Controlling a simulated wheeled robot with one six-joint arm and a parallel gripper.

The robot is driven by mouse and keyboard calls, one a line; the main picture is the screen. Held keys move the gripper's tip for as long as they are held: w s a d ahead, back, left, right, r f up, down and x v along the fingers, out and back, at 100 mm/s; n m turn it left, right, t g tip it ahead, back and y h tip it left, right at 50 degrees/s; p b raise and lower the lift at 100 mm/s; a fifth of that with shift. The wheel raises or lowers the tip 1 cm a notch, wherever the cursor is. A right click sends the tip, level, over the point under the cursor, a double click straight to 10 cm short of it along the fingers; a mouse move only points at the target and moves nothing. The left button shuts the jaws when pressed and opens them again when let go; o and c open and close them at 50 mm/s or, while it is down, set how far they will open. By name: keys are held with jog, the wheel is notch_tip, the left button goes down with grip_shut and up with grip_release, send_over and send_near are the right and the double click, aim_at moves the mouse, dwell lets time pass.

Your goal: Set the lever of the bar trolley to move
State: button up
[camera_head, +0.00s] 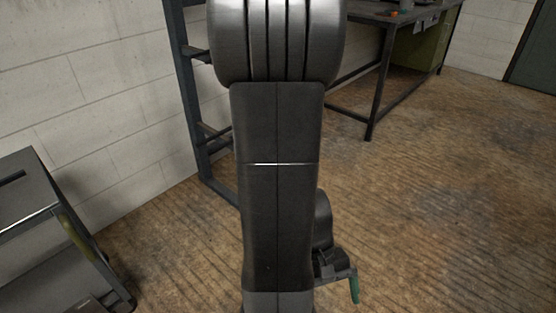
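My arm stands upright through the middle of the view and hides much of what is behind it. My gripper (345,276) shows low, just right of the arm, partly hidden by it. No lever can be made out. I cannot tell for sure which thing is the bar trolley.
A grey metal cabinet-like unit (32,215) with a dark slot on top stands at the lower left. A dark upright metal frame (188,100) stands by the white block wall. A dark table (372,18) with a green cabinet (422,45) is at the back. The floor on the right is clear.

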jog(key=shift+w+r+p, duration=0.55)
jog(key=shift+w+r, duration=0.5)
